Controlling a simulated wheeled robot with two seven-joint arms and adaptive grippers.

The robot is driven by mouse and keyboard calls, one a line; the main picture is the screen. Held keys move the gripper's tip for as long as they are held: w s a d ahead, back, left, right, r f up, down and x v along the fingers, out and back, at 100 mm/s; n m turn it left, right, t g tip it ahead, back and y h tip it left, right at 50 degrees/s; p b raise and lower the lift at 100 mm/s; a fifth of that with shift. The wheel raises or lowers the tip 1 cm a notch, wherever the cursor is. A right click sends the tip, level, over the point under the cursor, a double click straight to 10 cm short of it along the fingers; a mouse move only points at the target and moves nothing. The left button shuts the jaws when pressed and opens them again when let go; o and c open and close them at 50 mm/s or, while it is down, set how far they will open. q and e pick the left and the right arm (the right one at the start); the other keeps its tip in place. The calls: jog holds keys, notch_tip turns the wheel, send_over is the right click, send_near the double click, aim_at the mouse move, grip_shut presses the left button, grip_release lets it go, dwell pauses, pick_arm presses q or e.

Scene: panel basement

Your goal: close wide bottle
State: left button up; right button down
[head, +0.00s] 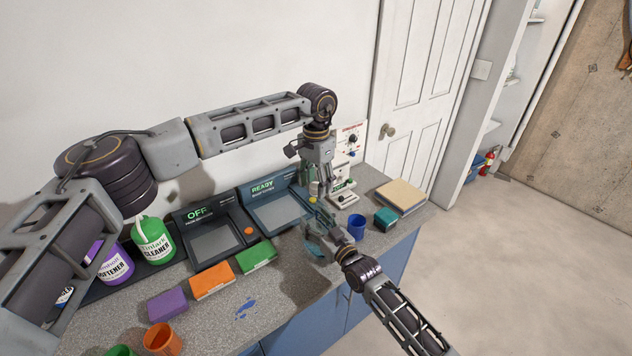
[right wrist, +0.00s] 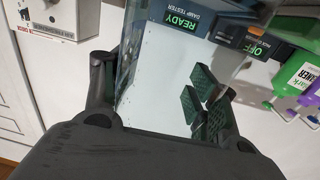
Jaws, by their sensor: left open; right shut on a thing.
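My right gripper (head: 333,237) comes in from the lower right and is shut on a clear, teal-tinted thing (head: 318,224), which looks like the wide bottle. In the right wrist view, my right gripper (right wrist: 155,100) has its fingers on either side of a pale see-through body (right wrist: 150,80). My left gripper (head: 320,182) is open, points down and is just above and behind the right gripper. A small yellow round piece (head: 313,199) shows by its fingertips; I cannot tell whether it is the lid or whether it touches them. The bottle's mouth is not clear.
The READY tester (head: 268,210) and OFF tester (head: 205,235) stand behind. Cleaner (head: 153,240) and softener (head: 110,263) bottles stand left.

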pick_arm(q)
jog(key=shift+r, duration=2.25)
jog(key=shift+c, duration=0.2)
